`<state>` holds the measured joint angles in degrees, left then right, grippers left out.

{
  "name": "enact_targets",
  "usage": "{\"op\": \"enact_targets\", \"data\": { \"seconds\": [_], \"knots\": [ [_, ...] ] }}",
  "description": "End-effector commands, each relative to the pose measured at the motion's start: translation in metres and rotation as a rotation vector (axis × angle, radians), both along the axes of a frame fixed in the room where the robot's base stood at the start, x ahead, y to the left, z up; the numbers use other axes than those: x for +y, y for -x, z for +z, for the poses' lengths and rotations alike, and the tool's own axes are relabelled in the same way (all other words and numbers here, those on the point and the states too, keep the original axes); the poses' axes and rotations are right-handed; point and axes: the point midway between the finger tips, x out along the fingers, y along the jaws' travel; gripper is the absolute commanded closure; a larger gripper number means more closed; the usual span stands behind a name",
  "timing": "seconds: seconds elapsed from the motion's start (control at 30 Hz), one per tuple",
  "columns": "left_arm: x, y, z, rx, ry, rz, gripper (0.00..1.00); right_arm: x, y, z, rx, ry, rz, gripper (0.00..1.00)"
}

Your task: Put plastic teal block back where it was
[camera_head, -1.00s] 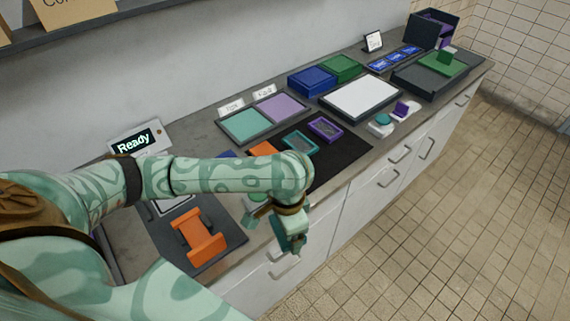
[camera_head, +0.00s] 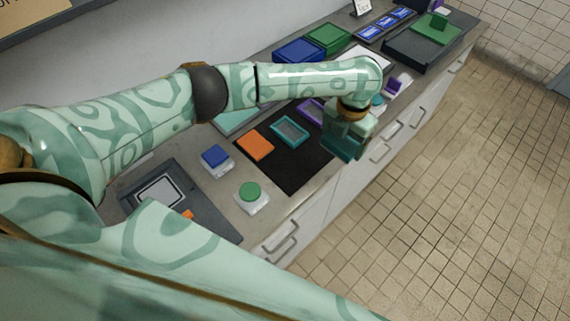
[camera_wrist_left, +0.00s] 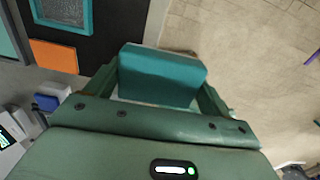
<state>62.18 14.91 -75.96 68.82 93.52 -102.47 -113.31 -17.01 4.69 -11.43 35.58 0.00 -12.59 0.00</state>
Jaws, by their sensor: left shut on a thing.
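My left gripper (camera_head: 348,140) hangs over the front edge of the counter, beside the black mat (camera_head: 298,165). In the left wrist view its fingers are shut on a teal block (camera_wrist_left: 162,76), which is held in the air past the mat's edge. In the head view the block is hard to tell from the teal gripper. A teal frame (camera_head: 290,131) lies on the mat, apart from the gripper, and also shows in the left wrist view (camera_wrist_left: 62,14). My right gripper is not in view.
An orange piece (camera_head: 255,145) and a purple frame (camera_head: 309,111) lie on the mat. A green button (camera_head: 250,191) and a blue button (camera_head: 216,157) stand near it. Blue (camera_head: 299,50) and green (camera_head: 327,38) boxes sit behind. Open floor lies right of the counter.

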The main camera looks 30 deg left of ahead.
Motion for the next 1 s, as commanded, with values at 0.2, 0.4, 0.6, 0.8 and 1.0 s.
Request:
{"op": "enact_targets", "data": {
  "seconds": [0.2, 0.4, 0.6, 0.8, 1.0],
  "knots": [
    [0.026, 0.011, -0.011, 0.004, -0.002, -0.042, 0.37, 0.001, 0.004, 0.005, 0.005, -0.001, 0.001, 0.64],
    [0.080, 0.035, -0.037, 0.004, -0.002, -0.040, 0.37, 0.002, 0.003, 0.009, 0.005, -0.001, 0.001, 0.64],
    [0.105, 0.048, -0.072, 0.003, -0.001, -0.041, 0.37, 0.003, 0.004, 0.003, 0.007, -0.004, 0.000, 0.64],
    [0.117, 0.053, -0.087, 0.003, -0.001, -0.041, 0.37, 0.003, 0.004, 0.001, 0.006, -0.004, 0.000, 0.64],
    [0.127, 0.058, -0.120, 0.003, -0.001, -0.041, 0.37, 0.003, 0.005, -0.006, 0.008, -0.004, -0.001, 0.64]
  ]
}}
